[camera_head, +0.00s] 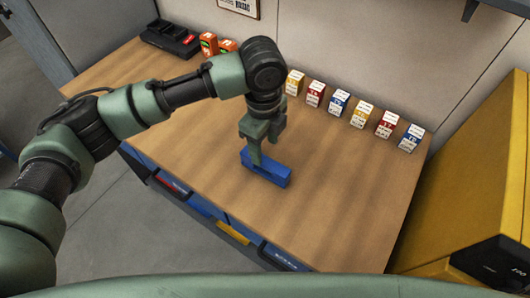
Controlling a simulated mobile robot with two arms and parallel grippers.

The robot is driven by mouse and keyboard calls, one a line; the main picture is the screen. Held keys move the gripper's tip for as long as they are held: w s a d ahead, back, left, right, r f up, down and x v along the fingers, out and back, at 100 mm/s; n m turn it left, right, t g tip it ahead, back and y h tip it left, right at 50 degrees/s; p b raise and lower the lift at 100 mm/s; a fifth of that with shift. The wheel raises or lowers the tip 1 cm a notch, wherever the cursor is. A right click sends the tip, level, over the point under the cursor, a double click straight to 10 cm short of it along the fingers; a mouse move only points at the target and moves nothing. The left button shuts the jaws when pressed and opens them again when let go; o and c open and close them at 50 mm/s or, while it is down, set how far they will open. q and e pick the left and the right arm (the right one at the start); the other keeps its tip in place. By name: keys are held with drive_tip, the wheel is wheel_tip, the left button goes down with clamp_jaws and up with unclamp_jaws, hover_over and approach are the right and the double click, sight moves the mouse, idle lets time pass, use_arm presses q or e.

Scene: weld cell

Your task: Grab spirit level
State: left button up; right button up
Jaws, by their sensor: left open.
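A blue spirit level (272,170), shaped like a short bar, lies on the wooden workbench (330,205) near its middle. My left gripper (258,150) points down right over the level's left part, with its fingers open. One finger reaches down in front of the level and hides part of it. I cannot tell whether the fingers touch it. My right gripper is not in view.
Several small labelled boxes (338,101) stand in a row along the back wall. A black charger (171,38) and orange packs (208,44) sit at the back left. A yellow cabinet (478,170) stands at the right. The bench's right part is clear.

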sight(265, 161)
use_arm(q)
drive_tip(key=shift+w+a, duration=0.2)
drive_tip(key=shift+s+f+p, duration=0.25)
drive_tip(key=shift+f+p, duration=0.3)
drive_tip(key=shift+f, duration=0.7)
drive_tip(key=f, duration=0.1)
drive_tip(key=f+p, duration=0.1)
drive_tip(key=f, duration=0.1)
drive_tip(key=shift+d+f+p, duration=0.25)
drive_tip(key=shift+f+p, duration=0.05)
drive_tip(key=shift+f, duration=0.6)
clamp_jaws()
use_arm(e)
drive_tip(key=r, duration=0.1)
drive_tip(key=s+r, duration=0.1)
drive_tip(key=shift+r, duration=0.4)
